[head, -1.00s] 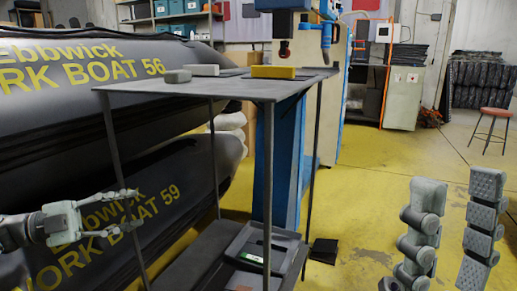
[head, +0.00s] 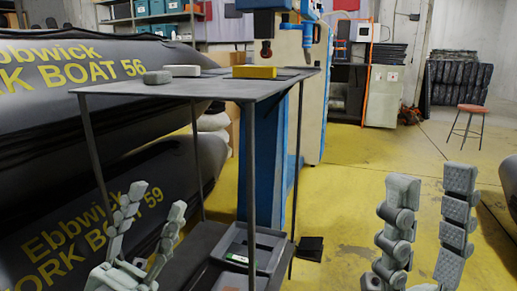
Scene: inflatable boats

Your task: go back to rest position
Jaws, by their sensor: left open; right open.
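My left gripper (head: 155,205) is in the lower left of the head view, with its fingers pointing up and spread apart. It is open and empty, in front of the black boat marked 59 and to the left of the table's lower shelf. My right gripper (head: 426,205) is at the lower right, also pointing up. Its fingers are apart with nothing between them, and yellow floor shows behind it.
A dark table (head: 200,88) holds a yellow block (head: 255,72) and grey blocks (head: 183,71). Its lower shelf carries grey trays (head: 265,245). Black boats (head: 50,110) stand left. Open yellow floor (head: 350,180) lies behind my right gripper; a red stool (head: 472,108) stands farther back.

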